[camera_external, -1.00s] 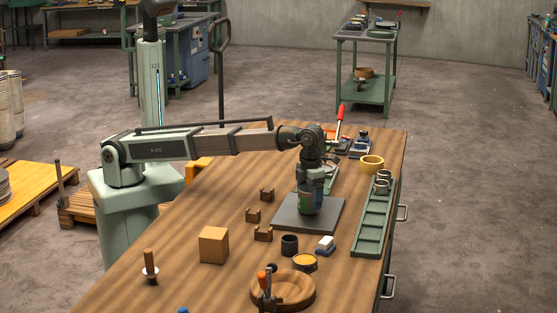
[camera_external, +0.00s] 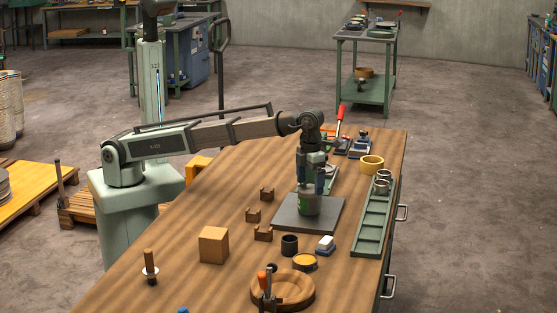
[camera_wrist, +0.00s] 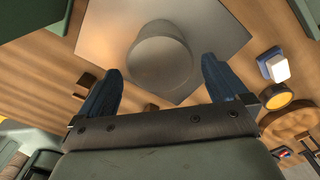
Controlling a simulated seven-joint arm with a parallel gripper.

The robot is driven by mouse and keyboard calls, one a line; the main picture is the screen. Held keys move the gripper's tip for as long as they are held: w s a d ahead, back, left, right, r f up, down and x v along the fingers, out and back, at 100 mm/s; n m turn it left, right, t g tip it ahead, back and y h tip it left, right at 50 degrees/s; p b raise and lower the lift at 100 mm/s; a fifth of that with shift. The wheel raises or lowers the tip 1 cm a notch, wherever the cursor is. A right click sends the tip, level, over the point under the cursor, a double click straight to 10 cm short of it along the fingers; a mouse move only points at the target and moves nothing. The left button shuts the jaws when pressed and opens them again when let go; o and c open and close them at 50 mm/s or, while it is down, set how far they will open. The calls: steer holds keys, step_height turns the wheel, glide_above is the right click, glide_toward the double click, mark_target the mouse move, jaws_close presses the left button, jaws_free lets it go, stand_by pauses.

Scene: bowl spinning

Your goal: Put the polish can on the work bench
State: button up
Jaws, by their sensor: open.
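Near the plate are a black cup (camera_external: 289,246), a yellow-topped tin (camera_external: 305,262), a white-and-blue block (camera_external: 325,245) and several small brown blocks. A green tray (camera_external: 370,225) lies to the right. A wooden bowl (camera_external: 283,290) and cube (camera_external: 213,245) stand nearer the front.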

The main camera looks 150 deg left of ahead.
step_height(320, 180, up, 7)
steer(key=shift+f, duration=0.15)
